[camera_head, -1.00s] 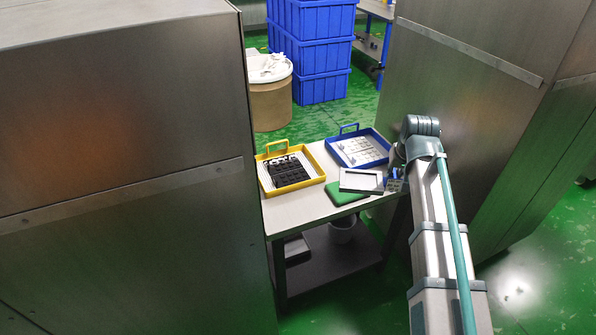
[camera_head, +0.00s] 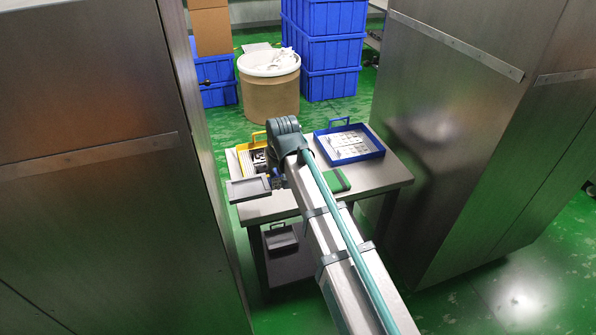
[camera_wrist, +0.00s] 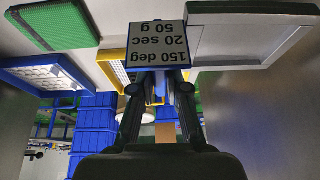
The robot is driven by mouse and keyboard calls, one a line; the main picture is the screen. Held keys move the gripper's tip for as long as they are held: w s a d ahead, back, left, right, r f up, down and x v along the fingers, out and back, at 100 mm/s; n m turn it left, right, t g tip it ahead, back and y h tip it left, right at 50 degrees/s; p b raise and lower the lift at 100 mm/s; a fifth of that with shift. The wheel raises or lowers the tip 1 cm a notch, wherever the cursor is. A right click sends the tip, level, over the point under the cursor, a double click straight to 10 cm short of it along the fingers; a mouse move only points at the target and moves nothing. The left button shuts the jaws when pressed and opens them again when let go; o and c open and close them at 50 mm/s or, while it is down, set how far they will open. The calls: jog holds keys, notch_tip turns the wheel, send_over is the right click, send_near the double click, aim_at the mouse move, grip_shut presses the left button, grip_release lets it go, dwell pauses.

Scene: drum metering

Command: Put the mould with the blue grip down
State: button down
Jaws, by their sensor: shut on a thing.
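The mould is a flat grey rectangular tray (camera_head: 248,188) in a raised frame. In the head view it is at the table's left edge, and part of it appears to stick out past that edge. In the wrist view the mould (camera_wrist: 240,48) is at the upper right. My gripper (camera_wrist: 158,88) is shut on its blue grip, which shows between the fingers. A blue-edged card (camera_wrist: 158,45) reading 150 deg, 20 sec, 50 g is at the grip. In the head view my gripper (camera_head: 276,178) is partly hidden by my arm. I cannot tell whether the mould touches the tabletop.
The yellow tray (camera_head: 244,158) is behind the mould, partly hidden by my arm. The blue tray (camera_head: 372,154) stands at the back right. A green pad (camera_head: 338,180) lies on the table (camera_head: 385,182). Tall metal cabinets flank the table closely.

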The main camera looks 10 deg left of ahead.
jog(key=shift+w+d+f+p, duration=0.7)
jog(key=shift+w+f, duration=0.8)
jog(key=shift+w, duration=0.5)
jog(key=shift+w+d+f+p, duration=0.75)
jog(key=shift+w+f, duration=0.8)
jog(key=shift+w, duration=0.45)
jog(key=shift+w+d+f+p, duration=0.55)
jog(key=shift+w+d+f, duration=0.25)
jog(key=shift+w+f, duration=0.95)
jog(key=shift+w+f+p, duration=0.2)
jog(key=shift+f+p, duration=0.55)
jog(key=shift+f, duration=0.6)
jog(key=shift+f, duration=0.1)
jog(key=c, duration=1.2)
grip_release()
